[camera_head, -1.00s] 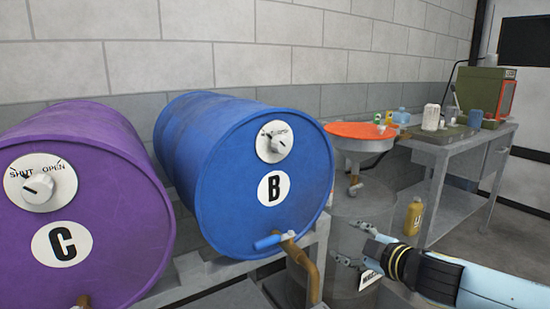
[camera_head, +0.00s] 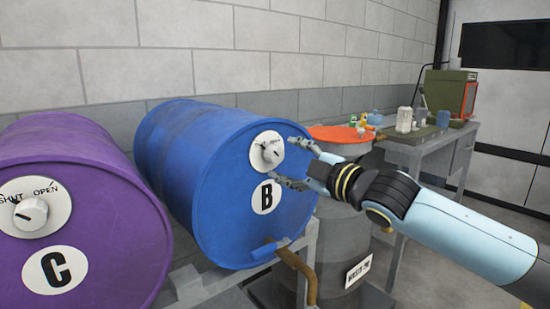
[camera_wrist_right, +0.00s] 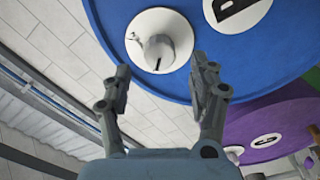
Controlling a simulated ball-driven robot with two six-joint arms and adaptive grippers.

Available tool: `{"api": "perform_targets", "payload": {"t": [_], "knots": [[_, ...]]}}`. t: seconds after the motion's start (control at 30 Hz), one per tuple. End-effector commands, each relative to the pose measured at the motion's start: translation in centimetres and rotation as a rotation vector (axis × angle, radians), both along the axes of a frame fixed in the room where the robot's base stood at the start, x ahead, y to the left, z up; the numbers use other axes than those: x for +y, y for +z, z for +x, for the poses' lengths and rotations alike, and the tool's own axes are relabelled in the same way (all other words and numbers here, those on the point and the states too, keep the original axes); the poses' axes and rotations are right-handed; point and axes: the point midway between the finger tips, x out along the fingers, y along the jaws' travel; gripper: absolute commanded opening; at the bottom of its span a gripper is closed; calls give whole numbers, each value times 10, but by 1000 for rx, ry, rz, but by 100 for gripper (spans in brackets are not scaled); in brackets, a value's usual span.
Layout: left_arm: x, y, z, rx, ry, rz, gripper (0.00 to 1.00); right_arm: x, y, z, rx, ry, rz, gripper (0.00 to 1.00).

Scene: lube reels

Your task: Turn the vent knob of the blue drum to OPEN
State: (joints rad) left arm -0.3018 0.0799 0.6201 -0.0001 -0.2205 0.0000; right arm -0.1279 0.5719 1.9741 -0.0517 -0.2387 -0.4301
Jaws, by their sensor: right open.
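The blue drum (camera_head: 205,170) lies on its side on a rack, with a B label (camera_head: 265,197) on its front face. Its white vent knob (camera_head: 271,151) sits on a round white plate above the label. The knob also shows in the right wrist view (camera_wrist_right: 150,50), with a dark pointer mark; I cannot read its setting. My right gripper (camera_head: 296,162) is open and empty, just right of the knob in the head view. In the right wrist view its two fingers (camera_wrist_right: 160,85) are spread below the knob, apart from it. My left gripper is not in view.
A grey waste bin (camera_head: 345,240) and a workbench (camera_head: 420,150) are at the right.

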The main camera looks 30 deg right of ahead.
Motion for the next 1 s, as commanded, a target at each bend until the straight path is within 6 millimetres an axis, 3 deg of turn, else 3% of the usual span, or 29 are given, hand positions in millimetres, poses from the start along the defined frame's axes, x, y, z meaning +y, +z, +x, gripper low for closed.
{"api": "perform_targets", "payload": {"t": [0.33, 0.73, 1.0], "knots": [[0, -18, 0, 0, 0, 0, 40, 3, -2, 44, 0, -2, 2, 60], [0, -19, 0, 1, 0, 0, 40, 4, 0, 51, 1, 0, -2, 60], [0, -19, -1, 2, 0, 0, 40, 4, 0, 51, 1, 0, -2, 25]]}}
